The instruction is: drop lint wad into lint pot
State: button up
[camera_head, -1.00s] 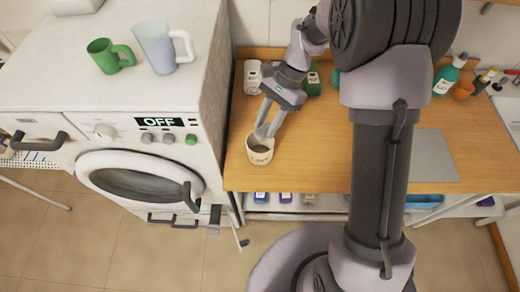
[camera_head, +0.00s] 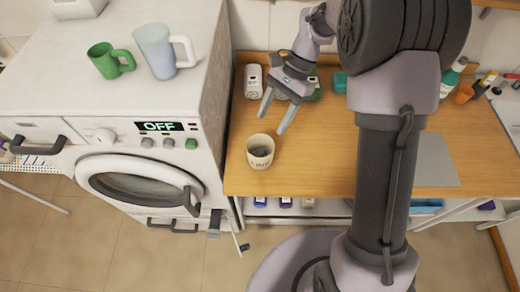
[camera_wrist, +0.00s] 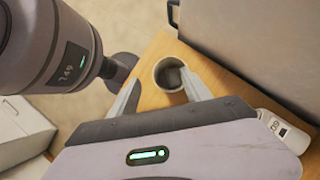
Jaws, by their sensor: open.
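The lint pot (camera_head: 260,158) is a cream cup with lettering, standing upright near the left front of the wooden counter. Inside it lies a grey wad, the lint wad (camera_head: 260,152); it also shows in the pot in the wrist view (camera_wrist: 173,78). My gripper (camera_head: 271,124) is open and empty, behind and above the pot in the head view, apart from it. In the wrist view the pot (camera_wrist: 160,92) shows beyond and between the open fingers.
A white container (camera_head: 253,80) stands at the counter's back left, with a green item near my gripper. The washing machine (camera_head: 120,130) bounds the left side, with a green mug (camera_head: 108,60) and a pale mug (camera_head: 162,50) on top.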

jog(key=p+v, duration=0.3)
jog(key=v, duration=0.9)
jog(key=shift+r, duration=0.3)
jog(key=shift+w+d, duration=0.1)
jog(key=s+f+n+t+h+b, duration=0.1)
jog(key=s+f+t+b, duration=0.3)
jog(key=s+b, duration=0.4)
jog(key=s+d+f+n+t+h+b, duration=0.1)
jog(key=s+f+n+t+b, duration=0.3)
jog(key=s+b, duration=0.4)
jog(key=s+t, duration=0.1)
jog(key=s, duration=0.6)
jog(key=shift+s+d+t+b, duration=0.25)
jog(key=shift+s+t+b, duration=0.05)
jog(key=shift+s+t, duration=0.1)
jog(key=shift+w, duration=0.1)
jog(key=shift+a, duration=0.1)
